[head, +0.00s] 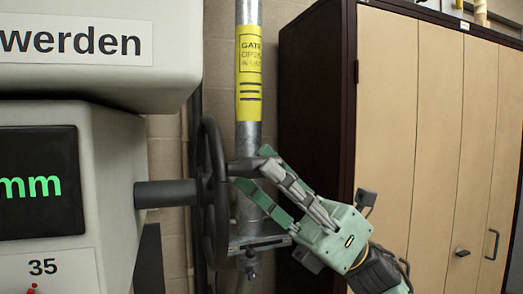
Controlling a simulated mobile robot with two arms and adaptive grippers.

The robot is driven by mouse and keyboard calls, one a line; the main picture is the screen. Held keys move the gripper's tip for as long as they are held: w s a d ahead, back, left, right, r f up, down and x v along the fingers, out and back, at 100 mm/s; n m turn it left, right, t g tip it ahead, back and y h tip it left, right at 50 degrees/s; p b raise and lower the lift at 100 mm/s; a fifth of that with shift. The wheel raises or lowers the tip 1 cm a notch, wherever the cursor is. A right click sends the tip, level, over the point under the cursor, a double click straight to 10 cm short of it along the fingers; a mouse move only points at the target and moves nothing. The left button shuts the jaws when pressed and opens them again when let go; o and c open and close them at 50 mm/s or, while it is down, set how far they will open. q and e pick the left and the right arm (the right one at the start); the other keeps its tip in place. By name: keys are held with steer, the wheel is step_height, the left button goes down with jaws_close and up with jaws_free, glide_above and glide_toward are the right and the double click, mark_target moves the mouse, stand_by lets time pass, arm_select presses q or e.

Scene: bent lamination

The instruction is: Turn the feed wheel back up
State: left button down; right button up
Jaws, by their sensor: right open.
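The feed wheel (212,200) is a dark handwheel seen nearly edge-on, on a dark shaft (165,193) that comes out of the right side of the grey machine (113,200). My right gripper (254,175) is green and grey and reaches in from the lower right. Its fingers are open, with their tips at the handle; I cannot tell whether they touch it. My left gripper is not in view.
A galvanised post (247,137) with a yellow label (249,72) stands just behind the wheel. A dark-framed cabinet with tan doors (390,110) fills the right side. The machine carries a display with green "mm" (40,185) at the left.

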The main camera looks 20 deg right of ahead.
steer(key=shift+p+x, duration=0.35)
steer(key=shift+x, duration=0.65)
steer(key=shift+c, duration=0.2)
jaws_close()
